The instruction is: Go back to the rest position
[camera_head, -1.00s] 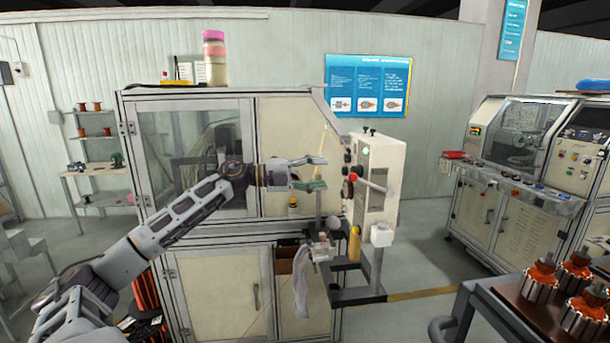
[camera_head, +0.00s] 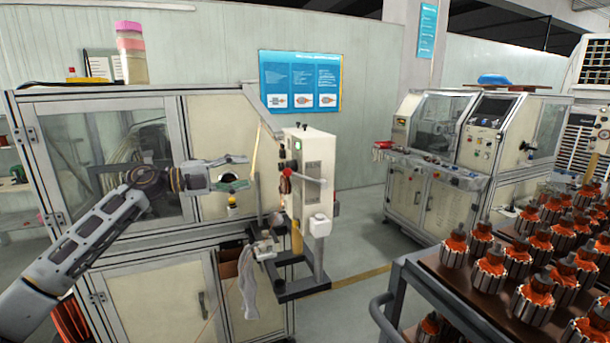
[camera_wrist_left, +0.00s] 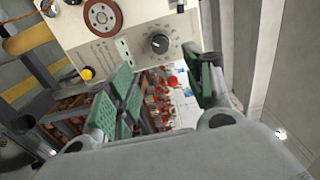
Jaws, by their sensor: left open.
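My left gripper (camera_head: 236,173) is open and empty in the head view, held in front of the beige winding machine (camera_head: 200,262). Its green-padded fingers stand apart in the left wrist view (camera_wrist_left: 165,90), with nothing between them. The control box (camera_head: 312,175), with its red knob, stands just right of the gripper and apart from it. Its knobs and dial also show near the top of the left wrist view (camera_wrist_left: 130,35). My right gripper is not in either view.
A cart (camera_head: 412,270) at the lower right carries rows of orange and silver armatures (camera_head: 490,268). A second machine (camera_head: 440,200) stands behind it. A grey bracket (camera_head: 300,288) with a hanging cloth (camera_head: 247,285) juts out below the control box. Open floor lies between the machines.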

